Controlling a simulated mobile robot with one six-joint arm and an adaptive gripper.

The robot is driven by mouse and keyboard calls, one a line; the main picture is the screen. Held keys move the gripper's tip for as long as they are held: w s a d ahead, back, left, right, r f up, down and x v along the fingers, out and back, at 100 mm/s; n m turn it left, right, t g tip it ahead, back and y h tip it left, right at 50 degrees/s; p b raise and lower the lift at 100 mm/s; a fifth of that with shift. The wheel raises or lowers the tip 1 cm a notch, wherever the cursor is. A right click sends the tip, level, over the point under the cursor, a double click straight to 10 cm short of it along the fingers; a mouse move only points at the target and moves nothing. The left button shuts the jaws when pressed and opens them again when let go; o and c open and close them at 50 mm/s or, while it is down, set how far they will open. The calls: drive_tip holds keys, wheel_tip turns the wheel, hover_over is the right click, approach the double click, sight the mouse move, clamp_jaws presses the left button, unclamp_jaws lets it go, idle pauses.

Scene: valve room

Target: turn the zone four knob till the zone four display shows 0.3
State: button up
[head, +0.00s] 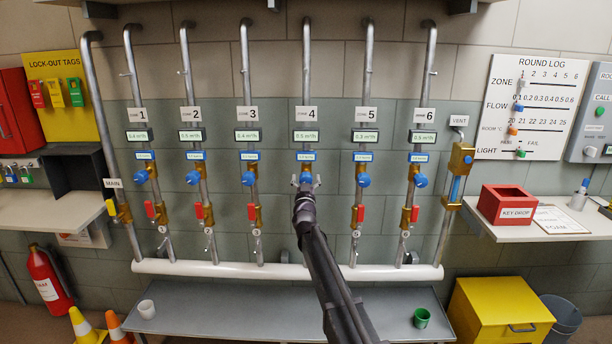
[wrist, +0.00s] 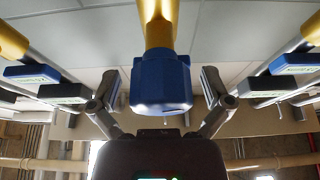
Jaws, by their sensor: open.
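The zone four display (head: 306,136) is on the fourth pipe in the head view, under the ZONE 4 label. It seems to read 0.5, though the digits are small. The blue zone four knob (head: 305,177) sits below it on a brass fitting. My gripper (head: 306,182) is in front of this knob, with its fingers spread. In the wrist view the blue knob (wrist: 160,85) is between the two open fingers of my gripper (wrist: 158,88). Gaps show between the knob and both fingers. My gripper hides the lower part of this pipe.
Neighbouring pipes carry the zone three knob (head: 248,179) and zone five knob (head: 363,180) on either side. A white manifold pipe (head: 200,269) runs below, above a grey bench (head: 220,322) with a white cup (head: 146,309) and a green cup (head: 421,317).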

drive_tip(key=shift+w, duration=0.15)
drive_tip(key=shift+r, duration=0.1)
drive_tip(key=c, duration=1.2)
drive_tip(key=shift+o, duration=0.2)
drive_tip(key=shift+m+h, duration=0.4)
drive_tip(key=shift+m, duration=0.2)
drive_tip(key=m+h, duration=0.1)
drive_tip(key=m, duration=0.2)
drive_tip(key=m+h, duration=0.2)
drive_tip(key=m, duration=0.1)
drive_tip(key=shift+w+g+p, duration=0.1)
drive_tip(key=shift+g+p, duration=0.3)
drive_tip(key=shift+d+m+g+h+p, duration=0.1)
drive_tip(key=shift+m+g+h+p, duration=0.3)
drive_tip(key=shift+m, duration=0.85)
drive_tip(key=shift+d+m+g+h+p, duration=0.15)
drive_tip(key=shift+m+h, duration=0.45)
drive_tip(key=shift+m, duration=0.65)
drive_tip(key=shift+a, duration=0.1)
